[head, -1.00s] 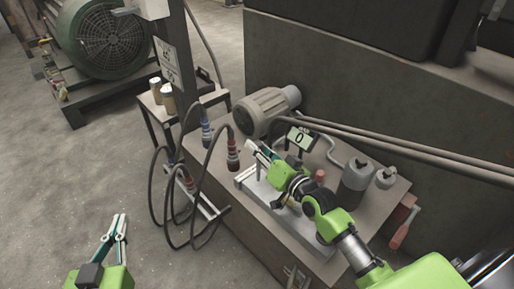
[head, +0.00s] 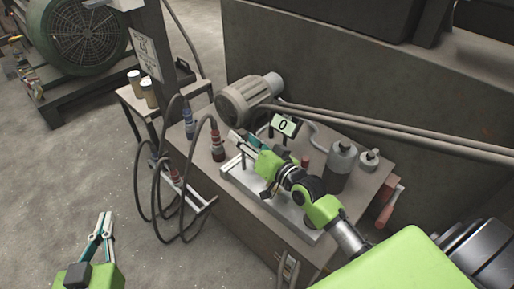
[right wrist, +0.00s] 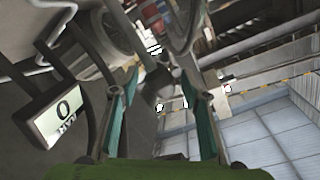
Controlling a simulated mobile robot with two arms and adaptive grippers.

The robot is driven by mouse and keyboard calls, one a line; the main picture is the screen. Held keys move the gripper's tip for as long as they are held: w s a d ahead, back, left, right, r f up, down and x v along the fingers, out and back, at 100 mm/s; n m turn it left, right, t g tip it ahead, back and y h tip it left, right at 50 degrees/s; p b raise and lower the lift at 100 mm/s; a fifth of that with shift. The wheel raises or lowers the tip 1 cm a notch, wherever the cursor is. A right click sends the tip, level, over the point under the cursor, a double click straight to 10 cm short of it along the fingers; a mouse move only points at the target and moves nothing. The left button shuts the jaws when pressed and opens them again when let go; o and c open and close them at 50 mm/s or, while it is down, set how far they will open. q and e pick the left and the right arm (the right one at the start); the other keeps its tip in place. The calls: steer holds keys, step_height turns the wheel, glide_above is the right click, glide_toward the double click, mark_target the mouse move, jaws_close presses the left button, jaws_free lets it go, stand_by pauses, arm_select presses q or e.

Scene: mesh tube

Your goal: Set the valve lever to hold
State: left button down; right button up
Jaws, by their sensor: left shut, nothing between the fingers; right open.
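My right gripper (head: 240,140) is over the metal plate (head: 257,204) on the bench and reaches toward the motor side. In the right wrist view its fingers (right wrist: 160,92) are apart. A dark grey piece (right wrist: 155,84) shows between them there; I cannot tell whether it is the valve lever or whether it is touched. In the head view I cannot make out the lever; the right hand covers part of the plate. A gauge display (head: 284,125) reads 0, also in the right wrist view (right wrist: 60,115). My left gripper (head: 103,226) is shut and empty over the floor.
On the bench are a grey motor (head: 245,99), a red-banded connector (head: 217,144) with black hose, a dark grey bottle (head: 341,163) and a smaller container (head: 368,161). Long pipes (head: 390,132) run along the wall. Floor is clear around my left gripper.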

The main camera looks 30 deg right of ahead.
steer(key=v, duration=1)
steer(key=shift+s, duration=0.35)
